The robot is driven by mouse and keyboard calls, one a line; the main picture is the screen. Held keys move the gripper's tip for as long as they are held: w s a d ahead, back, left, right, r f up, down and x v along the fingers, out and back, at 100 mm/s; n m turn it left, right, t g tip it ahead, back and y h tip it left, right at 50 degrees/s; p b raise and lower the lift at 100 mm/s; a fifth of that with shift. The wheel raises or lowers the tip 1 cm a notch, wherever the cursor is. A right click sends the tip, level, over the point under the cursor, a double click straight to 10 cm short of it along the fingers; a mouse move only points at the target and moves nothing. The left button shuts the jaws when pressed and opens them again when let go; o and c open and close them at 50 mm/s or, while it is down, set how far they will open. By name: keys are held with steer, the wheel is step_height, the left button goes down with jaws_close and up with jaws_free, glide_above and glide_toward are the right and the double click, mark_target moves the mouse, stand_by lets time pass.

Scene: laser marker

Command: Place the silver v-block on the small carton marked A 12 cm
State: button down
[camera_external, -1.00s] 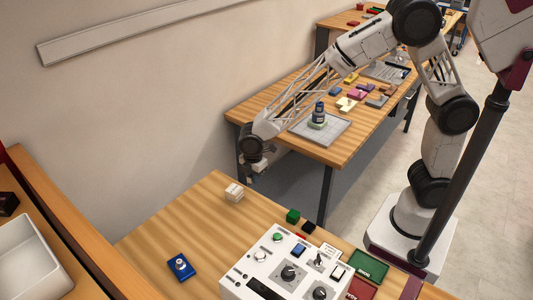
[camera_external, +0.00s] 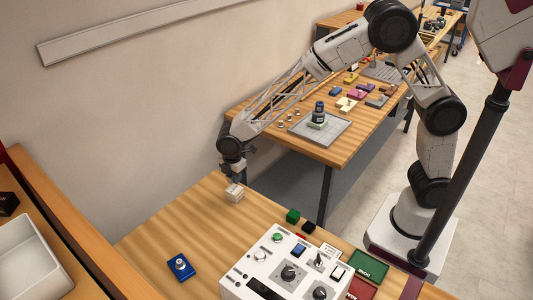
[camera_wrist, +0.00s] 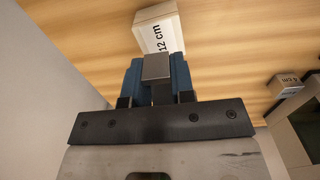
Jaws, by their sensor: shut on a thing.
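The silver v-block (camera_wrist: 156,67) shows as a plain grey block between the blue fingers of my gripper (camera_wrist: 157,80) in the wrist view. My gripper is shut on it. The small carton (camera_wrist: 158,30), white and marked "12 cm", lies just beyond the block, which overlaps its near edge in this view. In the external view, the carton (camera_external: 234,193) stands on the wooden table, and my gripper (camera_external: 236,176) is close above it. The v-block is too small to make out there. I cannot tell whether it touches the carton.
Another small labelled box (camera_wrist: 286,84) shows at the right in the wrist view. A control panel (camera_external: 284,268), a green block (camera_external: 293,216) and a blue piece (camera_external: 181,267) are on the table. The wood around the carton is largely clear.

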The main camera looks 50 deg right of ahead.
mark_target(235, 188)
steer(key=shift+f, duration=0.1)
steer(key=shift+f, duration=1.65)
steer(key=shift+f, duration=0.15)
steer(key=c, duration=1)
jaws_free()
steer(key=shift+o, duration=0.2)
steer(key=shift+r, duration=6.15)
